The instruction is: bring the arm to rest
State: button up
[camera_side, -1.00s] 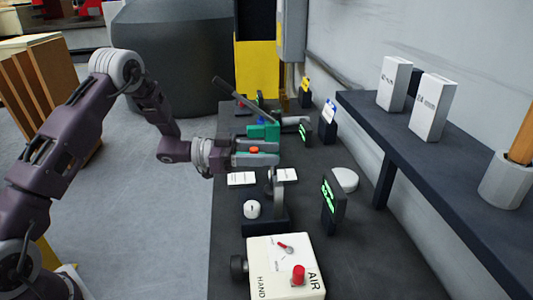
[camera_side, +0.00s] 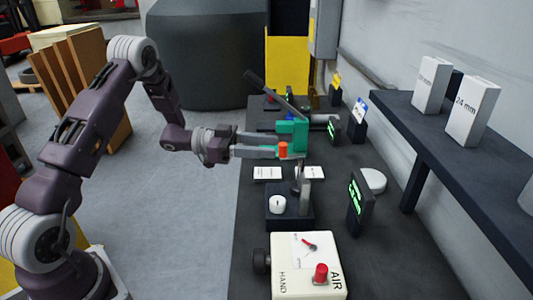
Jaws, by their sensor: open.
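My gripper (camera_side: 276,147) is open over the dark workbench (camera_side: 340,195), reaching in from the left with its two grey fingers roughly level. The finger ends are at a green fixture (camera_side: 298,132) with a long dark lever (camera_side: 272,92) slanting up to the left. A small orange-red part (camera_side: 283,149) shows at the finger ends. Whether the fingers touch it or the fixture I cannot tell. My arm is bent, its elbow high at the left.
In front stand a white AIR/HAND box (camera_side: 307,266) with a red button, a small stand (camera_side: 289,215) with a white knob, and a green-lit display (camera_side: 357,203). A raised shelf (camera_side: 440,160) with white boxes (camera_side: 471,110) runs along the right.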

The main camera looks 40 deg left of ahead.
jog(key=w+a+r+n+t+y, duration=0.1)
jog(key=a+r+n+t+y, duration=0.15)
jog(key=r+y, duration=0.5)
jog(key=w+a+r+n+t+y, duration=0.1)
jog(key=a+r+n+t+y, duration=0.2)
jog(key=r+y, duration=0.5)
jog(key=s+d+f+n+g, duration=0.1)
jog(key=s+d+f+g, duration=0.1)
jog(key=s, duration=0.9)
jog(key=s+d+f+n+g, duration=0.2)
jog(key=s+d+g, duration=0.2)
jog(key=s, duration=0.7)
jog(key=s+d+f+n+g, duration=0.2)
jog(key=s+d+g, duration=0.1)
jog(key=s, duration=0.8)
jog(key=shift+s+d+f+g+h, duration=0.2)
jog(key=shift+s+f+g+h, duration=0.2)
jog(key=shift+g, duration=0.35)
jog(key=shift+w+n, duration=0.1)
jog(key=shift+n, duration=0.15)
